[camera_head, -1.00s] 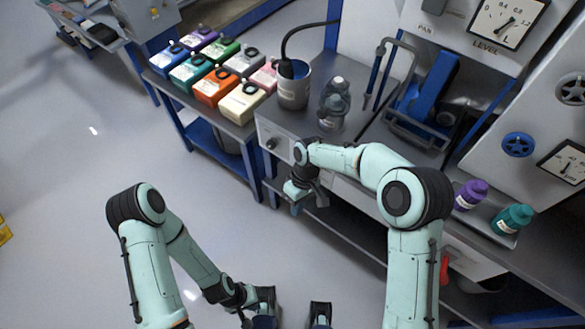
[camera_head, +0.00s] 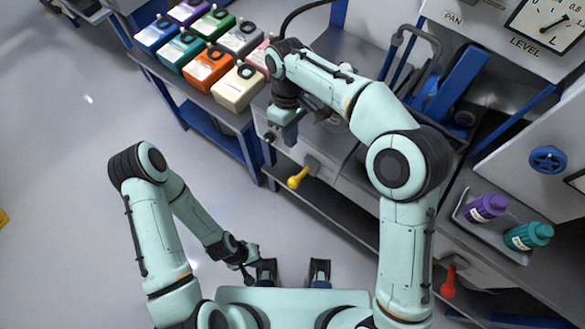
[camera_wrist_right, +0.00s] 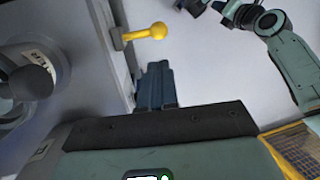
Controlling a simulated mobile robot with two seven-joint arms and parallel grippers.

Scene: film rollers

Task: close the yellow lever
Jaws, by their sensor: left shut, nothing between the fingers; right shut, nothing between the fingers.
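The yellow lever (camera_head: 297,179) sticks out from the front panel of the bench, its round knob pointing down-left in the head view. In the right wrist view, the yellow lever (camera_wrist_right: 146,33) extends right from its mount, beyond the fingertips. My right gripper (camera_head: 285,136) is shut and empty, above the lever in the head picture and near the bench front edge. Its closed fingers (camera_wrist_right: 156,88) appear apart from the lever in the wrist view. My left gripper (camera_head: 248,276) is shut and empty, low over the floor, away from the lever.
A red lever (camera_head: 448,281) hangs further right. Purple (camera_head: 486,207) and teal (camera_head: 528,236) bottles stand in a tray. Several coloured boxes (camera_head: 208,68) sit on the left table.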

